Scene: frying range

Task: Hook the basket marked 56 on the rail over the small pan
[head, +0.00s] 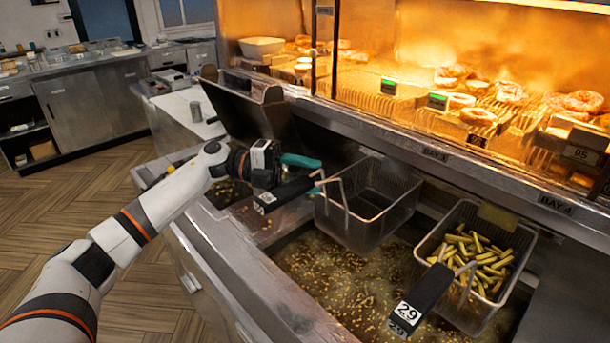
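An empty wire basket (372,203) is at the centre, over the back left of the large oil pan (335,285). Its black handle (287,192) points left and carries a white label too small to read. My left gripper (302,165) is just above and behind this handle, with a teal finger showing; whether it grips the handle is unclear. A second basket (425,250), with fries and a handle marked 29, is at the right. No number 56 is readable. A smaller pan (222,196) is at the left, partly hidden by my arm. My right gripper is out of view.
The steel rail edge (400,146) with bay labels runs below a lit display of doughnuts. An upright dark panel (245,112) stands behind the small pan. A counter (100,62) is at the back left. The wooden floor at left is clear.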

